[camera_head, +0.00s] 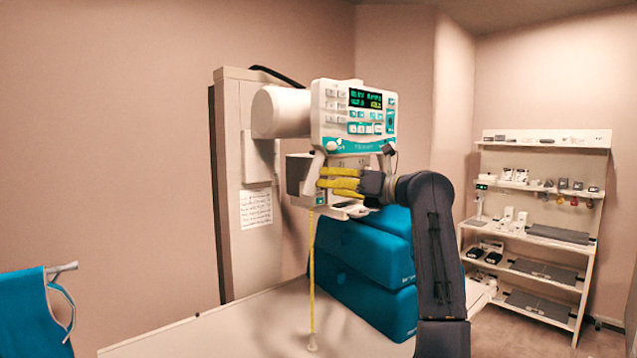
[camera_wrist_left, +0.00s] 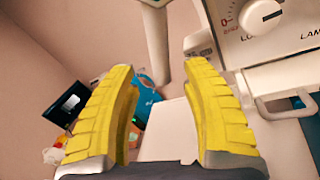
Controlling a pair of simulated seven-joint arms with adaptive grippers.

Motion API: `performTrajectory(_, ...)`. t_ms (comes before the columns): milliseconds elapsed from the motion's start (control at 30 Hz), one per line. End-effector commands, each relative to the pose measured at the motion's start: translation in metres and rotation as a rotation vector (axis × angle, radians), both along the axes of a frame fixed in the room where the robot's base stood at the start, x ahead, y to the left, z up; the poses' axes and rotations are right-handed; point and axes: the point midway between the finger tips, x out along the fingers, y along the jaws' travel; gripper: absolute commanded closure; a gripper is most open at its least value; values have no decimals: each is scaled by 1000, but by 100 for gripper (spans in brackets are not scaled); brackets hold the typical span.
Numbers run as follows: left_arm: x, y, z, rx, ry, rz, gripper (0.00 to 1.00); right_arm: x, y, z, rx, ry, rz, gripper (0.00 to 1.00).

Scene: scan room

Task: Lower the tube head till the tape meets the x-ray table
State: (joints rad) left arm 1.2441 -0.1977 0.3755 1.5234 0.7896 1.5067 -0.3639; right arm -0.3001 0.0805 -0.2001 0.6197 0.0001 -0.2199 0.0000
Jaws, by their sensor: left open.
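The tube head (camera_head: 325,105) is a white unit with a lit display on a tall column. Its lower box bears white handles; a pale handle bar (camera_wrist_left: 157,40) shows in the left wrist view. The yellow tape (camera_head: 312,270) hangs straight down from the lower box. Its pale end overlaps the x-ray table (camera_head: 230,325) in the picture; I cannot tell whether they touch. My left gripper (camera_head: 325,182) is in front of the lower box, its yellow fingers open. In the left wrist view the bar appears between the fingertips (camera_wrist_left: 160,70); contact is unclear. My right gripper is not in view.
Blue cushions (camera_head: 365,275) are stacked behind the tape, close to it. The column (camera_head: 247,220) stands behind the tube head. A shelf (camera_head: 535,190) with small items is at the right, and a blue apron (camera_head: 30,315) hangs at the lower left.

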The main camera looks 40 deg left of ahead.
Motion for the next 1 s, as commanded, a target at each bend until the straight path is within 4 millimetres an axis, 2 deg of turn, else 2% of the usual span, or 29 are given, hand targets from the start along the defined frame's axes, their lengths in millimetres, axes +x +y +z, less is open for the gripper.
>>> performTrajectory(200,5,-33,0,0,1,-1,52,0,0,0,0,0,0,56)
performTrajectory(400,6,-50,0,0,1,0,52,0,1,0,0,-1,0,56)
performTrajectory(1000,7,-56,0,1,-2,1,52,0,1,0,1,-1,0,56)
